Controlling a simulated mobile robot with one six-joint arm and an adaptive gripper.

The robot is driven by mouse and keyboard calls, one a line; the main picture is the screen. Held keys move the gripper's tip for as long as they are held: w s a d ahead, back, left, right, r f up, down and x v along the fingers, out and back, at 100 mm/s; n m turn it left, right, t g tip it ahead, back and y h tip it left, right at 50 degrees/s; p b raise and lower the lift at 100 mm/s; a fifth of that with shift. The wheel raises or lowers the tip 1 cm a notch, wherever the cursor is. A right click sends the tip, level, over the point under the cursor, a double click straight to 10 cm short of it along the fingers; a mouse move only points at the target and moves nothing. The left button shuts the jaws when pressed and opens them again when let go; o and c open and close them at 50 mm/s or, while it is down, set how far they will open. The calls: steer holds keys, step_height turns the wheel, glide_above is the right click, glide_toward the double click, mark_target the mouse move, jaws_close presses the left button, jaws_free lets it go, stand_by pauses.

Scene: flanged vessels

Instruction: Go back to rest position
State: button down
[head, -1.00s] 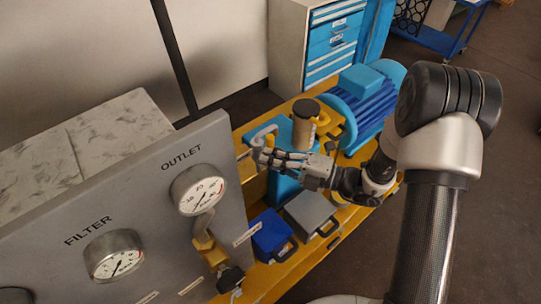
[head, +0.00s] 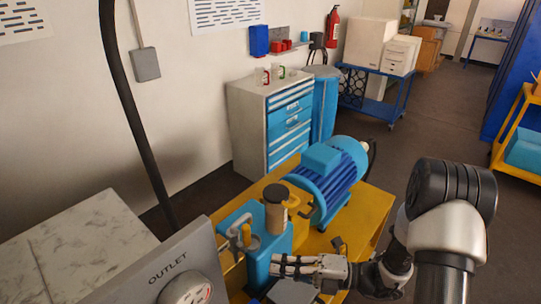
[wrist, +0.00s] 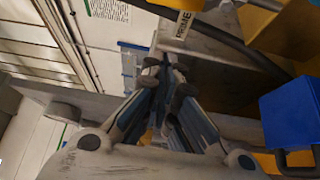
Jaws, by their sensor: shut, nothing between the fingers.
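My gripper (head: 276,265) is at the bottom middle of the head view, in front of the blue pump body (head: 268,240). Its fingers point left and are closed together with nothing between them. The wrist view shows the fingers (wrist: 166,72) converging to closed tips. A grey hooked handle (head: 238,226) stands up and left of the fingertips, apart from them in the picture. My arm comes in from the right, over the floor beside the yellow base.
A blue motor (head: 328,178) sits on the yellow base (head: 368,212). The panel (head: 150,262) with a gauge (head: 188,288) is at lower left. A blue case (wrist: 291,112) is right of my gripper in the wrist view. A drawer cabinet (head: 246,128) stands behind. Floor at right is open.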

steer(key=s+r+n+g+h+b, duration=0.1)
steer(key=s+r+n+g+h, duration=0.25)
steer(key=s+n, duration=0.5)
steer(key=s+r+n+g+h+b, duration=0.25)
steer(key=s+n+h, duration=0.25)
steer(key=n, duration=0.7)
steer(key=s+d+r+n+t+h, duration=0.2)
steer(key=d+n, duration=0.4)
steer(key=n, duration=0.3)
steer(key=s+d+r+n+t+h+b, duration=0.1)
steer(key=s+d+r+n+t+h, duration=0.1)
steer(key=d+n+t+h, duration=0.3)
steer(key=r+n+h, duration=0.1)
steer(key=n+h, duration=0.1)
steer(key=n, duration=0.1)
steer(key=shift+d+r+n, duration=0.2)
steer(key=shift+d+n, duration=0.15)
steer(key=shift+h, duration=0.25)
